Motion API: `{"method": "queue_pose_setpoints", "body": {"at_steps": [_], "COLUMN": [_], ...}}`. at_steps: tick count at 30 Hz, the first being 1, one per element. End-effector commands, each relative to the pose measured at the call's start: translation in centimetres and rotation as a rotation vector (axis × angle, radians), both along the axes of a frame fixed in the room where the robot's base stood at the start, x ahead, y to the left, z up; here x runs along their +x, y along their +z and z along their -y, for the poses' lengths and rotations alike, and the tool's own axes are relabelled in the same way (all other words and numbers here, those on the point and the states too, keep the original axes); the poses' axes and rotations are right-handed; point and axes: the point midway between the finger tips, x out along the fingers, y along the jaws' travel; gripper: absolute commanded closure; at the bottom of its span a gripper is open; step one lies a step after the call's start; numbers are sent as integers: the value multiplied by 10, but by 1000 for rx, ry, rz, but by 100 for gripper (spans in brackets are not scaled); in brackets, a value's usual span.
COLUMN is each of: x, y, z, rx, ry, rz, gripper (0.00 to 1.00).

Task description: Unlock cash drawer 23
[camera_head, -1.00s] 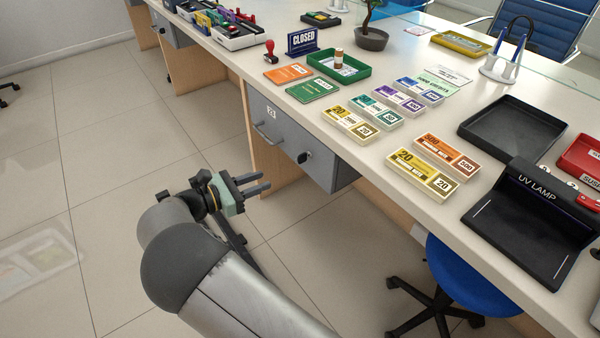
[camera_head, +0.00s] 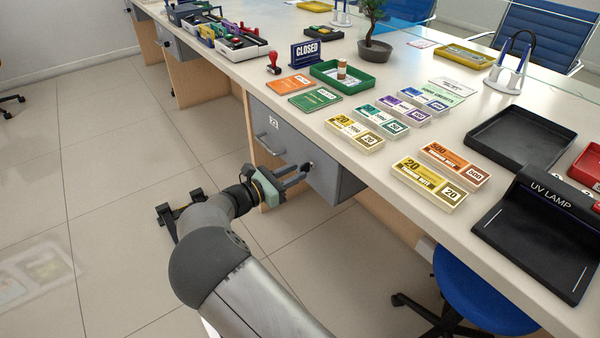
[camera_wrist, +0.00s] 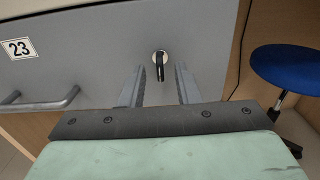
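Cash drawer 23 (camera_head: 287,150) is a grey drawer under the counter, with its front flush in the housing. Its number label shows in the wrist view (camera_wrist: 19,49). A bar handle (camera_head: 268,145) sits to the left on its front. The lock with a dark key (camera_wrist: 160,66) is on the right side of the front, the key hanging roughly vertical. My gripper (camera_head: 297,178) is close to the drawer front near the lock. In the wrist view the two fingers (camera_wrist: 157,88) are apart, one on each side below the key, with nothing between them that I can see held.
The counter top (camera_head: 400,215) carries banknote bundles, a green tray (camera_head: 341,76), a black tray (camera_head: 520,135) and a UV lamp (camera_head: 540,230). A blue stool (camera_head: 480,290) stands right of the drawer. The floor at left is clear.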

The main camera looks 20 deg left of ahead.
Motion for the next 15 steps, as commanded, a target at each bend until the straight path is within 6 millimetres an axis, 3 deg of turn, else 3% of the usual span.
{"method": "queue_pose_setpoints", "body": {"at_steps": [6, 15], "x": [18, 21], "y": [0, 0], "z": [13, 15], "rx": [1, 0], "ry": [-1, 0], "rz": [1, 0], "gripper": [71, 71]}}
